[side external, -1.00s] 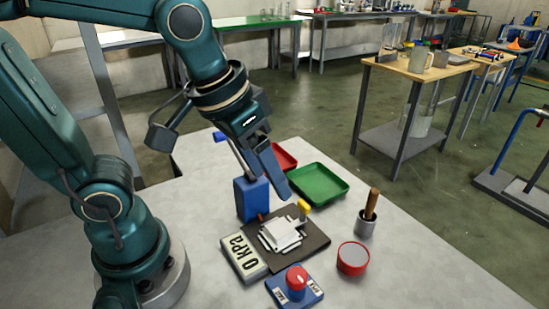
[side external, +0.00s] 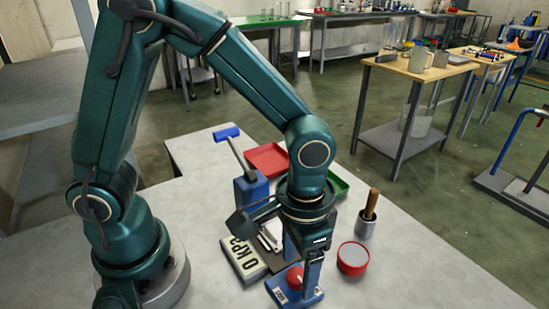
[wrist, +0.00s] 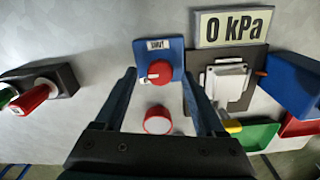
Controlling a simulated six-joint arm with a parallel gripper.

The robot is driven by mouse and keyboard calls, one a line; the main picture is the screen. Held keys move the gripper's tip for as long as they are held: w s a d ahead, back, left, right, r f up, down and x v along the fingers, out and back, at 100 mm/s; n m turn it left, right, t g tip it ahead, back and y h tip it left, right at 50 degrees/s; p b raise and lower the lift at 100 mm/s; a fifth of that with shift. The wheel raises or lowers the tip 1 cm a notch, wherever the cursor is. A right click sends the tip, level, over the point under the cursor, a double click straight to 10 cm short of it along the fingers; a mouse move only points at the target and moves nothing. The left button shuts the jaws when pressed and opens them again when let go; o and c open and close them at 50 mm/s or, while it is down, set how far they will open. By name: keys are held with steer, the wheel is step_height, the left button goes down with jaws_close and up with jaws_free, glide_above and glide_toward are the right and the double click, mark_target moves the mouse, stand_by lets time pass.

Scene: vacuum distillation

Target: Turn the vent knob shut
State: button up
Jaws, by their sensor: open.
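The vent knob (side external: 294,277) is a red knob on a blue base (side external: 279,293) at the front of the table. In the wrist view the knob (wrist: 159,70) sits on its blue base (wrist: 142,47), with a small white label above it and a white mark at its lower left. My gripper (side external: 302,268) points down over the knob, open and empty. In the wrist view my gripper (wrist: 158,76) has one finger on each side of the knob, with gaps. I cannot tell how high the fingertips are.
A 0 kPa display (side external: 243,260) stands left of the knob. A round red container (side external: 353,258) is close on the right, with a pestle in a grey cup (side external: 366,222) behind it. A blue pump (side external: 250,190) and red tray (side external: 267,160) lie farther back. The table's front right is clear.

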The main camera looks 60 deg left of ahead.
steer(key=shift+f, duration=0.5)
jaws_close()
